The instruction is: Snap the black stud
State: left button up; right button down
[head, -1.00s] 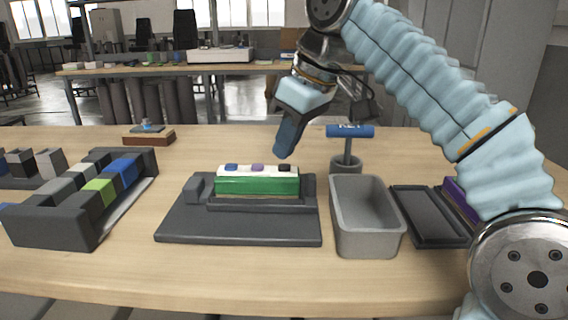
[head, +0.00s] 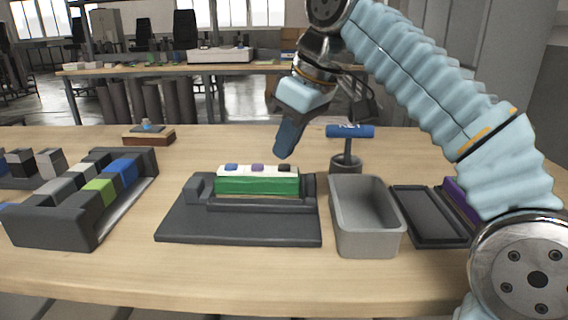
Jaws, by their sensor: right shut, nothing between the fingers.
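The black stud (head: 285,168) sits at the right end of the white top of a green block (head: 257,186). A blue stud (head: 231,168) and a purple stud (head: 258,168) sit to its left on the same top. The green block rests in a dark grey fixture (head: 238,229) on the table. Whether the black stud is pressed fully down cannot be told. My left gripper is not in view.
A grey open bin (head: 367,249) and a dark shallow tray (head: 428,217) lie to the right. A blue-handled tool (head: 350,131) stands in a holder behind the bin. A rack of coloured blocks (head: 45,232) is at the left. The wooden table front (head: 200,280) is clear.

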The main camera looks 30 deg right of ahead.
aim_at(286, 166)
jog(key=shift+f, duration=0.15)
jog(key=shift+f+b, duration=0.5)
jog(key=shift+b, duration=0.1)
jog(key=shift+f, duration=0.2)
dwell(1.1)
dwell(0.6)
notch_tip(286, 166, up, 4)
jog(key=p, duration=0.4)
jog(key=shift+f, duration=0.1)
notch_tip(286, 166, up, 2)
jog(key=shift+r+p, duration=0.25)
jog(key=shift+p, duration=0.7)
jog(key=shift+r, duration=1.15)
